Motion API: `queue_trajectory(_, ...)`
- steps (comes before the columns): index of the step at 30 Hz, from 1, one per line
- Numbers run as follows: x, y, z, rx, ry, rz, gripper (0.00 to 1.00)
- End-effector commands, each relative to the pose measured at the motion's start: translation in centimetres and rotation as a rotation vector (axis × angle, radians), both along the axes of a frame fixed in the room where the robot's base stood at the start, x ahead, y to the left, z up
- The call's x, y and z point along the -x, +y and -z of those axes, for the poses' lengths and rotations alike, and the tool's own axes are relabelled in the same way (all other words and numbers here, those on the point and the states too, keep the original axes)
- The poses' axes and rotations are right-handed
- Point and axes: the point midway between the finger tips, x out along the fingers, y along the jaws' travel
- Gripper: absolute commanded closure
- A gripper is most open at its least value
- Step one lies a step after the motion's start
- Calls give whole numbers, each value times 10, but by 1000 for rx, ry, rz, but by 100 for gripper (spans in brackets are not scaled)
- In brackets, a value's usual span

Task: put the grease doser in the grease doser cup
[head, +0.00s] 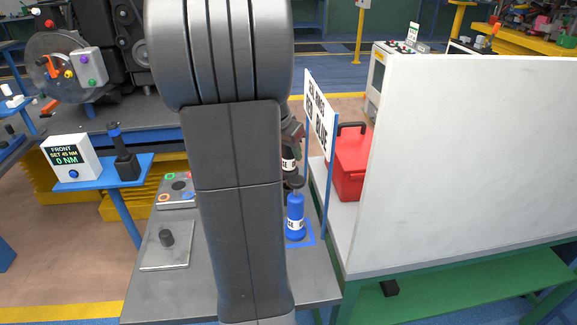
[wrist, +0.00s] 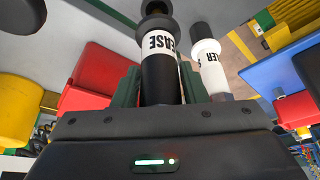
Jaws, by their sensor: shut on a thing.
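The grease doser (wrist: 159,70) is black with a white band reading "EASE" in the wrist view. It sits between the two fingers of my gripper (wrist: 160,88), which is shut on it. In the head view my gripper (head: 292,135) shows only partly beside my arm, with the dark doser and its white band (head: 288,165) below it. A blue bottle-like body (head: 296,217) with a dark top and a white label ending in "SE" stands under the doser, on a blue patch. I cannot tell whether they touch. I cannot make out the grease doser cup for certain; my arm hides much of the bench.
A white sign on blue posts (head: 320,115) stands close right of my gripper, before a red toolbox (head: 350,165) and a white panel (head: 470,160). A white bottle (wrist: 211,68) is beside the doser. A plate with a dark knob (head: 167,252) lies on the grey bench.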

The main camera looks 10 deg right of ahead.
Motion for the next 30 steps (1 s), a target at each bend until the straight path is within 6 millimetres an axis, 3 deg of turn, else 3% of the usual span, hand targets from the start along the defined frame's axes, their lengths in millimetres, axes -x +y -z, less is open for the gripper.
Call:
queue_trajectory(12,0,0,47,0,1,0,81)
queue_trajectory(25,0,0,53,0,-1,0,81)
queue_trajectory(26,0,0,53,0,0,0,59)
queue_trajectory(29,0,0,52,0,0,0,39)
queue_trajectory(30,0,0,52,0,0,0,39)
